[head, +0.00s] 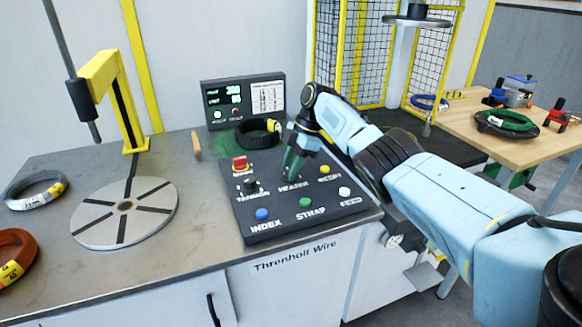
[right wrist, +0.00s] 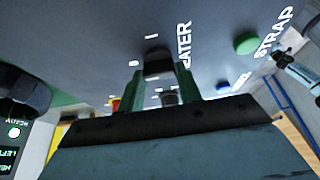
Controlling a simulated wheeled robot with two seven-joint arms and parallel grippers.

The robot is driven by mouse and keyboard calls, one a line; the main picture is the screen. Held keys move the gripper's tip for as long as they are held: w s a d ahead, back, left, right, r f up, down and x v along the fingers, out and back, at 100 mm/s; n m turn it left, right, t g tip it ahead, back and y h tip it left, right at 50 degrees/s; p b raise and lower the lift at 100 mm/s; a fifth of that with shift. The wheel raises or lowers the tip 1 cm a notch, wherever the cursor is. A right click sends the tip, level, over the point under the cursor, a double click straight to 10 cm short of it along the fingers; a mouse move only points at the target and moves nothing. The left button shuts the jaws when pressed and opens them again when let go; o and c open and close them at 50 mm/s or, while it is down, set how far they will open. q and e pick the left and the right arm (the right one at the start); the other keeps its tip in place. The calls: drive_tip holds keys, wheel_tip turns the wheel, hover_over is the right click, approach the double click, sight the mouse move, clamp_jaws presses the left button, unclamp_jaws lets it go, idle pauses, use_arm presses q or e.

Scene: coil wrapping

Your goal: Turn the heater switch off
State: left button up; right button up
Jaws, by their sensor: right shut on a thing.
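The heater switch (right wrist: 158,62) is a small dark knob on the black control panel (head: 282,225), beside the HEATER label. My right gripper (head: 290,172) points down onto the panel above that label. In the right wrist view its green fingers (right wrist: 161,80) are shut on the switch, one on each side. In the head view the fingers hide the switch, and I cannot tell its on or off position. My left gripper is not in view.
The panel also bears a red switch (head: 240,162), a black tension knob (head: 249,185), and blue (head: 262,214), green (head: 305,202), yellow (head: 324,169) and white (head: 344,191) buttons. A black coil (head: 258,132) lies behind. A slotted turntable (head: 88,232) is at left.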

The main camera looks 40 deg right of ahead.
drive_tip(key=o, duration=0.6)
drive_tip(key=shift+f, duration=0.1)
drive_tip(key=shift+c, duration=0.2)
drive_tip(key=o, duration=0.4)
drive_tip(key=shift+d+r, duration=0.1)
drive_tip(key=shift+r, duration=0.2)
drive_tip(key=p+v, duration=0.3)
drive_tip(key=v, duration=0.1)
drive_tip(key=shift+r, duration=0.25)
wheel_tip(320, 180, up, 7)
drive_tip(key=p, duration=0.4)
hover_over(297, 178)
drive_tip(key=d, duration=0.3)
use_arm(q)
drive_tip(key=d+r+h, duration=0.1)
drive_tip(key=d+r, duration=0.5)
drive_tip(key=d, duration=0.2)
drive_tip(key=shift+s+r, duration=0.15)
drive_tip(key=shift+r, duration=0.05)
use_arm(e)
drive_tip(key=shift+s+d+r, duration=0.2)
drive_tip(key=shift+s+r, duration=0.15)
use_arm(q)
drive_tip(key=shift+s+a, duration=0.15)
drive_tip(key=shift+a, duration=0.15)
